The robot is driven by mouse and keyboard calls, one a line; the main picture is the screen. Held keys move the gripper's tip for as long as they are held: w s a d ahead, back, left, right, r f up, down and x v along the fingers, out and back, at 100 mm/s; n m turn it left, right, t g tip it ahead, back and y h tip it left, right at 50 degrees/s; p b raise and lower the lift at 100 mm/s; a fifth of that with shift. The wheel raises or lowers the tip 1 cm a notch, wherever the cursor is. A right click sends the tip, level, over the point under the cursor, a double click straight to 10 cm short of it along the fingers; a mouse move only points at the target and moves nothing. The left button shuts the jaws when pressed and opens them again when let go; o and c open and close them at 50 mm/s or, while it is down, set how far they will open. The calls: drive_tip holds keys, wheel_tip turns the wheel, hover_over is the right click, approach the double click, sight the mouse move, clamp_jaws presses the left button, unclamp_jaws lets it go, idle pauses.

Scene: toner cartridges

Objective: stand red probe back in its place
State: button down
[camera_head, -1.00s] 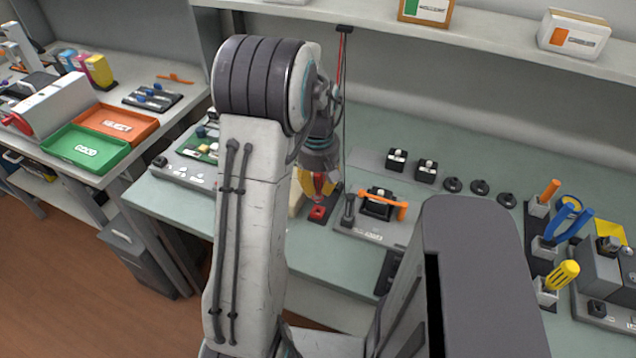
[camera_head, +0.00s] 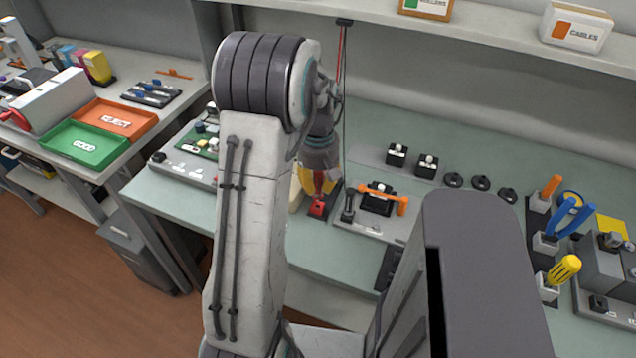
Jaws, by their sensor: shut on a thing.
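My gripper (camera_head: 319,187), with yellow-orange fingers, points down at the middle of the bench and is shut on the red probe (camera_head: 319,181). Little of the probe shows between the fingers; its tip cannot be made out. Directly under the gripper is a small red holder (camera_head: 317,208) on a dark base. Whether the probe touches or enters the holder cannot be told. A black probe (camera_head: 348,206) stands upright just to the right. Red and black leads run up to a hook (camera_head: 344,22) under the shelf.
Right of the probes, a board carries a black device with an orange clamp (camera_head: 381,200). A populated green board (camera_head: 205,138) lies to the left, partly hidden by my arm. Screwdrivers and pliers (camera_head: 567,226) stand farther right.

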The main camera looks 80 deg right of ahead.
sight(318, 193)
drive_tip(key=shift+f+b, duration=1.45)
drive_tip(key=shift+f, duration=0.4)
idle(1.1)
drive_tip(key=c, duration=1.1)
unclamp_jaws()
drive_tip(key=shift+r, duration=0.15)
wheel_tip(318, 193, up, 12)
drive_tip(key=shift+f, duration=0.1)
